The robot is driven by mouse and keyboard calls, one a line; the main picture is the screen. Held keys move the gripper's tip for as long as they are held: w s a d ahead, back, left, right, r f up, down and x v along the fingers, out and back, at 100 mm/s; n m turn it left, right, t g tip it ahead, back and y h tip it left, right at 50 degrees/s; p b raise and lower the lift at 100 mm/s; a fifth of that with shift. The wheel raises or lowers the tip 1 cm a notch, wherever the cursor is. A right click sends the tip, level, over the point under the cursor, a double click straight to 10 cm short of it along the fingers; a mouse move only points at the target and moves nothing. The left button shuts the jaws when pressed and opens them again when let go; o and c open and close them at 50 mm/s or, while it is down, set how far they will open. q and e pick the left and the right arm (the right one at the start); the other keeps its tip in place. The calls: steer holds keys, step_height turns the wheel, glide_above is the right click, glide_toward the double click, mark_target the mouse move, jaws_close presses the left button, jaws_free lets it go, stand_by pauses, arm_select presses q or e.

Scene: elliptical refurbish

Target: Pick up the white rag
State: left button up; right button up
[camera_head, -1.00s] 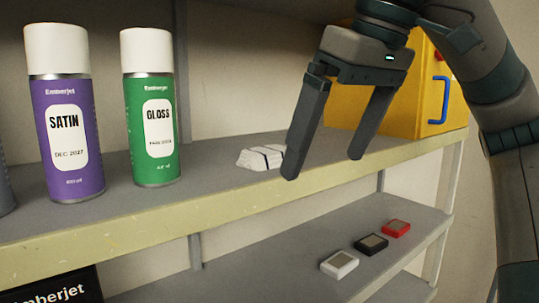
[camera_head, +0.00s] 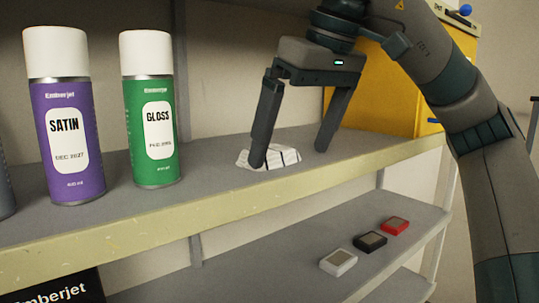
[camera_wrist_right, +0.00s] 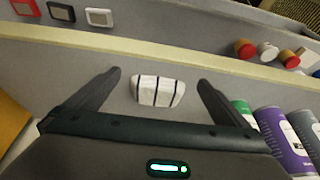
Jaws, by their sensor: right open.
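The white rag (camera_head: 284,158), folded with dark stripes, lies on the upper shelf to the right of the green can. It also shows in the right wrist view (camera_wrist_right: 158,91), lying between and ahead of the two fingers. My right gripper (camera_head: 290,157) is open above the shelf at the rag. In the head view one finger hides part of the rag and the other is to its right. The right wrist view shows the gripper (camera_wrist_right: 158,80) with empty jaws. My left gripper is not in view.
A green GLOSS can (camera_head: 152,110) and a purple SATIN can (camera_head: 66,120) stand left of the rag. A yellow box (camera_head: 385,90) stands behind my right arm. Small white, black and red boxes (camera_head: 370,241) lie on the lower shelf (camera_head: 300,245).

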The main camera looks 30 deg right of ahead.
mark_target(271, 149)
steer(key=w, duration=0.3)
steer(key=w+p, duration=0.1)
steer(key=w, duration=0.1)
steer(key=shift+a+f, duration=0.15)
steer(key=shift+a, duration=0.15)
steer(key=shift+w+f, duration=0.2)
steer(key=shift+f, duration=0.15)
steer(key=shift+s, duration=0.1)
steer(key=c, duration=1)
